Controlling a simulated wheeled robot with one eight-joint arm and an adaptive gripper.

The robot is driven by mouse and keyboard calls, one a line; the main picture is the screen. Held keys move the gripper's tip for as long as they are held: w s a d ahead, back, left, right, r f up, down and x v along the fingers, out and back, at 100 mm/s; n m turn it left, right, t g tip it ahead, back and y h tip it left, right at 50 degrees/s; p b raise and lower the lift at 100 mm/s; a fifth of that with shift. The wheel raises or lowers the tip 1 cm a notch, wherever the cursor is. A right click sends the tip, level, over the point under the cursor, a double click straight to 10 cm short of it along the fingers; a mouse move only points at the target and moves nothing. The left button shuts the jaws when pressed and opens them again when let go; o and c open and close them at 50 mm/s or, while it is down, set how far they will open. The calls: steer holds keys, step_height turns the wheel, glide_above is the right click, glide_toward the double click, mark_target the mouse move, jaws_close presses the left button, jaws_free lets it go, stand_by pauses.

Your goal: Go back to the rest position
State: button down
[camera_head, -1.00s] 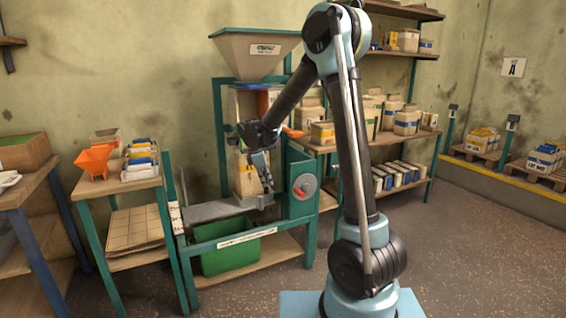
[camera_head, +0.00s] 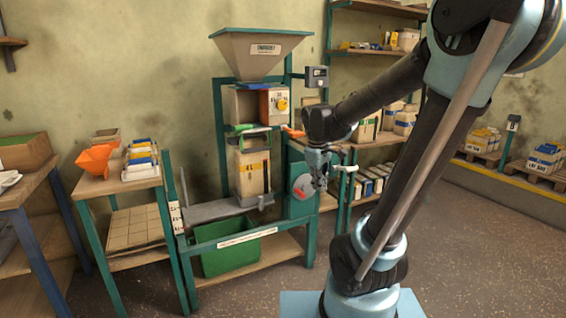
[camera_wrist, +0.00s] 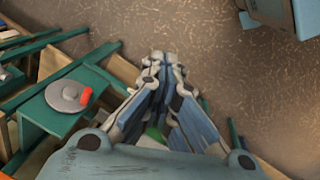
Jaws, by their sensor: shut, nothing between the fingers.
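The wheel also shows in the wrist view (camera_wrist: 66,97), apart from the fingers.
A green bin (camera_head: 226,250) sits low in the machine. Shelves with boxes (camera_head: 404,122) stand behind my arm, and loaded pallets (camera_head: 540,160) lie at the far right. The right foreground floor (camera_head: 470,260) is clear.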

steer(key=s+d+f+m, duration=0.3)
steer(key=s+m, duration=0.1)
steer(key=s, duration=0.4)
steer(key=s+d+f+m+y, duration=0.1)
steer(key=s+d+f+m, duration=0.2)
steer(key=s, duration=0.6)
steer(key=shift+s+d+f+m+t, duration=0.15)
steer(key=shift+d+f+m+t, duration=0.15)
steer(key=shift+f+m, duration=0.65)
steer(key=shift+a+r, duration=0.1)
steer(key=shift+r, duration=0.05)
steer(key=shift+w+f, duration=0.2)
steer(key=shift+w, duration=0.25)
